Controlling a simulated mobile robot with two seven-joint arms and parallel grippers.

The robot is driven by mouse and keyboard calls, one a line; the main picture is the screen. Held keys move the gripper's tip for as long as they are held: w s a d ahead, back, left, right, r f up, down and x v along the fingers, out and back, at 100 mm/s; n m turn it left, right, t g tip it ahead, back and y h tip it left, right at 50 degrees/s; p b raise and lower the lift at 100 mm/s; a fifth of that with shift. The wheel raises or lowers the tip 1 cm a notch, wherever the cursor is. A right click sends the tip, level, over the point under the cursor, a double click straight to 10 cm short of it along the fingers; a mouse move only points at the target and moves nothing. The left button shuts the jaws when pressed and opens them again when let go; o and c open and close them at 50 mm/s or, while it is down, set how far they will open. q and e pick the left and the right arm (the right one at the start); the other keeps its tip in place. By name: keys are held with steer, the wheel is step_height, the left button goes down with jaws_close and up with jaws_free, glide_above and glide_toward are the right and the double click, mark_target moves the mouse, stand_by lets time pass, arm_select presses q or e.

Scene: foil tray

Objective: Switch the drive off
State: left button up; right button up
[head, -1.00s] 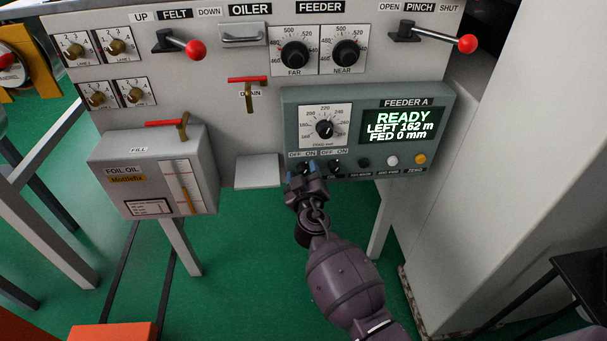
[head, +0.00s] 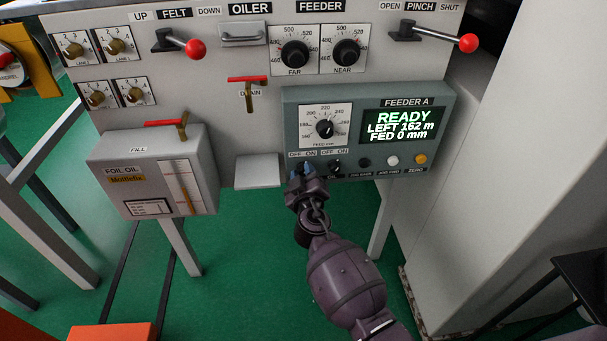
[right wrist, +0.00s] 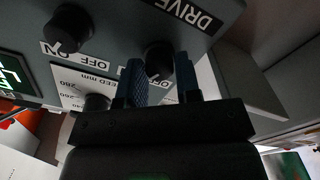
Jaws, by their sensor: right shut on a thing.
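The grey-green FEEDER A box (head: 290,110) is on the front of the machine. Its screen (head: 403,125) reads READY, LEFT 162 m, FED 0 mm. My right gripper (head: 302,172) is at the box's lower left corner, at the left OFF/ON switch. In the right wrist view, its blue fingers are shut on the black drive knob (right wrist: 158,57), beside the DRIVE label (right wrist: 190,12). In the head view the fingers mostly hide this knob, and I cannot tell which way it points. My left gripper is not in view.
A second black OFF/ON knob (head: 335,166) is just right of the gripper; it also shows in the right wrist view (right wrist: 68,28). Further right are a white button (head: 392,160) and a yellow button (head: 420,158). A small grey ledge (head: 258,170) is left of the gripper.

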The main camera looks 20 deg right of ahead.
steer(key=n, duration=0.3)
steer(key=shift+f, duration=0.1)
steer(key=n, duration=0.4)
steer(key=shift+n, duration=1.8)
steer(key=o, duration=0.7)
steer(key=shift+o, duration=1.1)
